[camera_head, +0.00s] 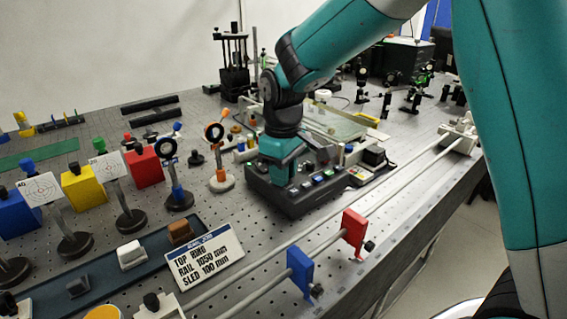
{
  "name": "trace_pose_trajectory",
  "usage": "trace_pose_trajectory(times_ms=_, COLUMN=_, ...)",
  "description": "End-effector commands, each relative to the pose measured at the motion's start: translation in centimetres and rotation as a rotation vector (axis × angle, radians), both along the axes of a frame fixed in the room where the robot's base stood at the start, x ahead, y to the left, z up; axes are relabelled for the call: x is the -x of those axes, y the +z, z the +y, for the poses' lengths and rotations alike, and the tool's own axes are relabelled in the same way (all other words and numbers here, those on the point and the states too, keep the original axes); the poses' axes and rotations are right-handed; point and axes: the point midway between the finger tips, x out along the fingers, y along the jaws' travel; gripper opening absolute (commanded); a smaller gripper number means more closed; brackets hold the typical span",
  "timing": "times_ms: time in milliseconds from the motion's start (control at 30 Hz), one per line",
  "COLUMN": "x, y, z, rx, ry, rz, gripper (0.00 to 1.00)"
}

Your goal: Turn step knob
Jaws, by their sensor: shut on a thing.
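A dark control box (293,204) with several small coloured buttons along its sloped front stands on the perforated bench in the middle of the view. My arm reaches down from the upper right, and my gripper (281,178) points down onto the left part of this box. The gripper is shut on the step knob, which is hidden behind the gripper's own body. The fingertips are too small and covered to see in detail, and I cannot tell how far the knob is turned.
Two rails run along the bench's front edge, with a red clamp (353,232) and a blue clamp (300,271). Lens mounts (220,180) and coloured blocks (83,188) stand to the left. A label card (206,256) lies in front. A glass-topped unit (345,123) sits behind the box.

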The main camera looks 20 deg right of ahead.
Motion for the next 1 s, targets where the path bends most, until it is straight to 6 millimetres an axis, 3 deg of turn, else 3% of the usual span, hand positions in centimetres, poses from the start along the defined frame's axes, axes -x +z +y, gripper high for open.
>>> trace_pose_trajectory(times_ms=500, x=-0.06, y=0.22, z=-0.02, rx=-0.001, ry=-0.366, rz=-0.002, gripper=0.0)
trace_pose_trajectory(times_ms=1000, x=-0.12, y=0.11, z=-0.01, rx=-0.001, ry=-0.449, rz=-0.004, gripper=0.0)
